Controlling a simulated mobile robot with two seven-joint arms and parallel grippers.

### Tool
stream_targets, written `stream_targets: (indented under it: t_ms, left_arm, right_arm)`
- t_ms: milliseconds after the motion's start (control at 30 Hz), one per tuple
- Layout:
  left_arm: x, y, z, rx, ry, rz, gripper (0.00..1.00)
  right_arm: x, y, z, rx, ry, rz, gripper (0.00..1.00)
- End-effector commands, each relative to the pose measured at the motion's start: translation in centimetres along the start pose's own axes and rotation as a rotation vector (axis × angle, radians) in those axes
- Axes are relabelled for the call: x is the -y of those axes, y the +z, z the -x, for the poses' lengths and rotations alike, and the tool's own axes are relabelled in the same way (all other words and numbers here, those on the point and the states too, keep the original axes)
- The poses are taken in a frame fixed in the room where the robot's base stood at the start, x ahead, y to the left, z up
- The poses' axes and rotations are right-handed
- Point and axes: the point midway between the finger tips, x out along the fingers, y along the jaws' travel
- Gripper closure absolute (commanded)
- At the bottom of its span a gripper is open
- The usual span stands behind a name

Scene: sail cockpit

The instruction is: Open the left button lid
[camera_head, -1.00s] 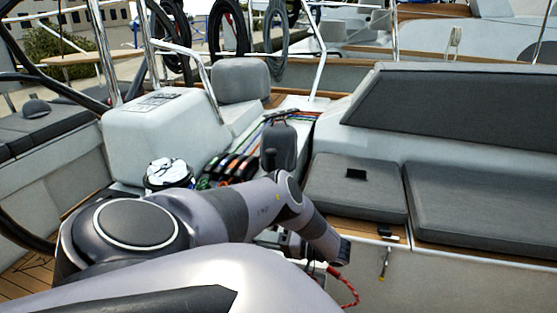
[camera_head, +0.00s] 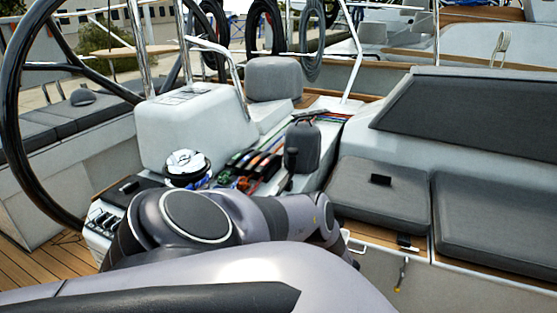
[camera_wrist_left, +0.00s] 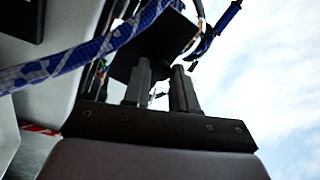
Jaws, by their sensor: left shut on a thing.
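In the left wrist view my left gripper (camera_wrist_left: 163,78) points up, with its two dark fingers close together at a dark flat square piece (camera_wrist_left: 150,50). It is shut on this piece; I cannot tell whether it is the left button lid. In the head view my left arm fills the lower middle, and its gripper is hidden behind it. A dark panel (camera_head: 131,188) and small pale switches (camera_head: 103,220) show beside the arm on the left; I cannot tell whether either is the left button lid. My right gripper is in neither view.
A steering wheel (camera_head: 12,105) stands at the left. A winch (camera_head: 186,165) and coloured lines (camera_head: 252,165) lie behind my arm. A blue-white rope (camera_wrist_left: 75,57) crosses close to the fingers. Grey seat cushions (camera_head: 378,195) are at the right.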

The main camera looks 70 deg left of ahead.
Motion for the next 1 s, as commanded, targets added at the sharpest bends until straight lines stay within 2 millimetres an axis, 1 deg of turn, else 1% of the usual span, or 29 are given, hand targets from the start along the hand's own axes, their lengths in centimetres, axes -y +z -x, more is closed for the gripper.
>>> stream_targets:
  t_ms: [133,167,200,467,567,667,900,1000]
  left_arm:
    - [0.1,-0.2,0.0,-0.004,-0.002,0.004,1.0]
    - [0.1,-0.2,0.0,-0.004,-0.002,0.004,0.64]
    - [0.1,-0.2,0.0,-0.003,-0.001,0.004,0.63]
    - [0.0,-0.1,0.0,-0.002,0.0,0.001,0.63]
    - [0.0,0.0,0.4,-0.003,0.001,0.001,0.63]
    - [-0.1,0.0,1.4,-0.004,0.001,0.001,0.63]
    - [-0.1,-0.1,5.2,-0.007,0.003,0.006,0.63]
    - [0.0,-0.2,5.2,-0.004,-0.004,0.006,0.63]
  right_arm:
    - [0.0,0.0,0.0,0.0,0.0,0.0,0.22]
    - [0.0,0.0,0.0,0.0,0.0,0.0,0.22]
    - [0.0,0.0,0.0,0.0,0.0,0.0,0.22]
    - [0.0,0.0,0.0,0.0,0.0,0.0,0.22]
    - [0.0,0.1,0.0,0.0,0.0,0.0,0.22]
    - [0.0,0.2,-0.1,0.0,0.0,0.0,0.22]
    - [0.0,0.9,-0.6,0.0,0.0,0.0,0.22]
    - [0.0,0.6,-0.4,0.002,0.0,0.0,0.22]
